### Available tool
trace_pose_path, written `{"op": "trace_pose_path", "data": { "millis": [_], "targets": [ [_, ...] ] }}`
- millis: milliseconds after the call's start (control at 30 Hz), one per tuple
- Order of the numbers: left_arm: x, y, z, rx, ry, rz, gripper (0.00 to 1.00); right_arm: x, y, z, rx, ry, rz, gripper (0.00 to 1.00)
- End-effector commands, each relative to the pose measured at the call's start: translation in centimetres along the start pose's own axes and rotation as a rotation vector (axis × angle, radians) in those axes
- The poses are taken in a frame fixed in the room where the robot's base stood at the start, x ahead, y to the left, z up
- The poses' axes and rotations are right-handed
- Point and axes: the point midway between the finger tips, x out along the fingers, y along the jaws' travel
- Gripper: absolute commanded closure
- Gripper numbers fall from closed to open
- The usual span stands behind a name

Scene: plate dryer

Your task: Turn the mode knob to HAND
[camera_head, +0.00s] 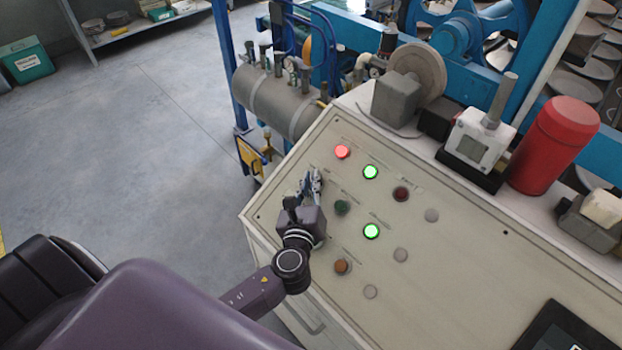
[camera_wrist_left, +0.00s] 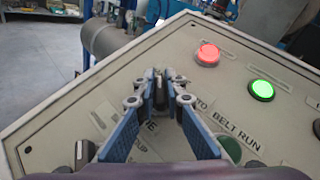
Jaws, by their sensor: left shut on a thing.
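My left gripper (camera_head: 313,178) is over the upper left part of the sloped control panel (camera_head: 462,268). In the left wrist view the gripper (camera_wrist_left: 159,92) has its blue-grey fingers closed around a small dark knob (camera_wrist_left: 158,97). The fingers hide most of the knob, so I cannot tell where it points. Partly covered letters show beside it, a "TO" on its right and an "E" below it; the word HAND does not show. In the head view the gripper hides the knob. My right gripper is not in view.
A second black knob (camera_wrist_left: 84,152) is at the lower left in the wrist view. Close by are a lit red lamp (camera_head: 342,152), a lit green lamp (camera_head: 371,172) and a dark green button (camera_head: 342,208). A red cylinder (camera_head: 555,145) stands on the ledge behind the panel.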

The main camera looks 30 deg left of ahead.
Motion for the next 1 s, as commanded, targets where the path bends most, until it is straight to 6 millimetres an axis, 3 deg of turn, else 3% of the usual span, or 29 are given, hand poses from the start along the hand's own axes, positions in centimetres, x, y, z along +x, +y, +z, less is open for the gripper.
{"op": "trace_pose_path", "data": {
  "millis": [133,167,300,633,767,1000],
  "targets": [
    [-0.2,0.2,-0.7,-0.001,0.014,0.003,1.00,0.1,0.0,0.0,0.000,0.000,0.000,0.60],
    [-0.2,0.2,-0.7,-0.001,0.014,0.003,0.87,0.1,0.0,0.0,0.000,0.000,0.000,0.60],
    [-0.2,0.2,-0.7,0.000,0.013,0.003,0.72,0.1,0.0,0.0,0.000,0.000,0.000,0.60],
    [-0.4,0.1,-0.3,0.000,0.007,0.001,0.72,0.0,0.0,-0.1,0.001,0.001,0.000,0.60],
    [-2.0,0.1,-0.4,0.000,0.008,0.000,0.72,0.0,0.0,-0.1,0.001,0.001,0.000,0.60],
    [-7.1,0.1,-0.5,-0.001,0.012,0.002,0.72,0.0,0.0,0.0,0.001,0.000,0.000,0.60]
  ]
}}
